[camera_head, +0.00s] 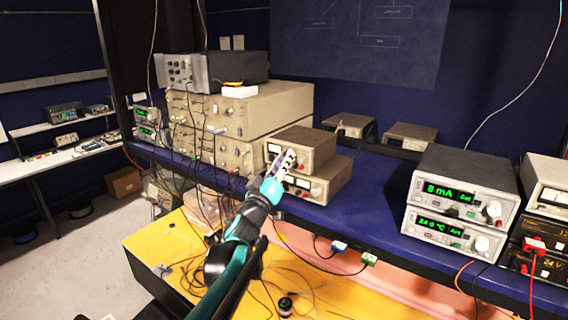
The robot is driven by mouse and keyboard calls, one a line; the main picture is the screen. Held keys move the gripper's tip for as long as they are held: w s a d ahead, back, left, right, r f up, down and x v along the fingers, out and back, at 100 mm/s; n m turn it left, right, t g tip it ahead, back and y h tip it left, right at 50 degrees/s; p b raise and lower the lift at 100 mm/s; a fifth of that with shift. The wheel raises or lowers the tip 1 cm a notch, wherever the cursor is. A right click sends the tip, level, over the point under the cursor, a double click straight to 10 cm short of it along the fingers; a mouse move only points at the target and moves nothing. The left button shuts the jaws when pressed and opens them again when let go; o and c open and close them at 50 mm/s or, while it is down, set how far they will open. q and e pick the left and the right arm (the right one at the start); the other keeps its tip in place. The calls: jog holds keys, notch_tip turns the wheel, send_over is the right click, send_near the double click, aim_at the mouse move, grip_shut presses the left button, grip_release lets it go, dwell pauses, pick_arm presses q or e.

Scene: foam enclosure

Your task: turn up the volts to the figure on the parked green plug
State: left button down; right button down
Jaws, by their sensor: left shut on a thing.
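The green plug (369,258) is parked at the front edge of the blue bench; any figure on it is too small to read. Two small beige meter units are stacked on the bench, an upper unit (305,142) and a lower unit (330,178). My left gripper (287,160) is at the front of the upper unit, to the right of its meter. It is shut on what seems to be a knob there, which the fingers hide. The meter reading cannot be made out. My right gripper is not in view.
A blue plug (338,246) is parked left of the green one. Stacked display units (462,190) reading "8 mA" and "24.0 °C" stand to the right. Black units (540,262) with a red plug are at the far right. Cables hang over the yellow surface (330,298).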

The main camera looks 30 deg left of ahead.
pick_arm(q)
jog(key=shift+a+r+m+g+h+b, duration=0.2)
jog(key=shift+m+g+h, duration=1.15)
jog(key=shift+m, duration=4.05)
jog(key=shift+a+r+m+g+h+b, duration=0.2)
jog(key=shift+m+g+h, duration=0.45)
jog(key=shift+m+h, duration=3)
jog(key=shift+a+m+g+y+b, duration=0.2)
jog(key=shift+m+g, duration=0.8)
jog(key=shift+m, duration=6.15)
jog(key=shift+d, duration=0.1)
jog(key=c, duration=1.3)
grip_release()
jog(key=shift+c, duration=0.2)
